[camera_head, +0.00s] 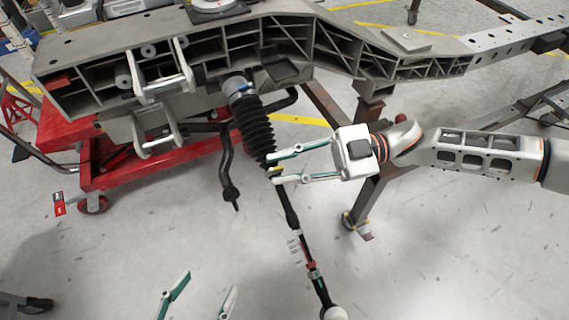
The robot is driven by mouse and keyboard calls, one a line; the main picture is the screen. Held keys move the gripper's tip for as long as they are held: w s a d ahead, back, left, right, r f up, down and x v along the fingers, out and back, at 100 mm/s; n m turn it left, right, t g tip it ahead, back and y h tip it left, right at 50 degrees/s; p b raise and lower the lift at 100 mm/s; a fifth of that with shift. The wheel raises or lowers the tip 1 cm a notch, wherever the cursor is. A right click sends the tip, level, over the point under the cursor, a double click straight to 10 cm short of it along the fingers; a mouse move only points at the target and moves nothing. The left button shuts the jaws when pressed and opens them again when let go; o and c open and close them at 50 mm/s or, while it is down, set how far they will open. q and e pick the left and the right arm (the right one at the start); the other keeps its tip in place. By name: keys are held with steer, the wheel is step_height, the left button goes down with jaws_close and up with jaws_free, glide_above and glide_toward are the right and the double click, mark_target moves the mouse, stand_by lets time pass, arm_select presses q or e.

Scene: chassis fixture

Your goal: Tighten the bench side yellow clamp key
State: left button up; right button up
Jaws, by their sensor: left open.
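A steering rod (289,208) with a black ribbed bellows (256,130) hangs from the grey chassis (90,62) and runs down to the lower middle of the head view. A small yellow piece (277,169), which may be the clamp key, shows on the rod just below the bellows. My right gripper (272,170) comes in from the right. Its teal-tipped fingers are apart, one above and one below the yellow piece; whether they touch it is too small to tell. My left gripper (208,281) is open and empty near the bottom edge, below and left of the rod.
A black bent bar (227,165) hangs left of the bellows. A red wheeled cart (150,160) stands under the chassis at the left. A brown stand leg (367,198) is behind my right gripper. The grey floor at lower left is largely clear.

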jaws_close()
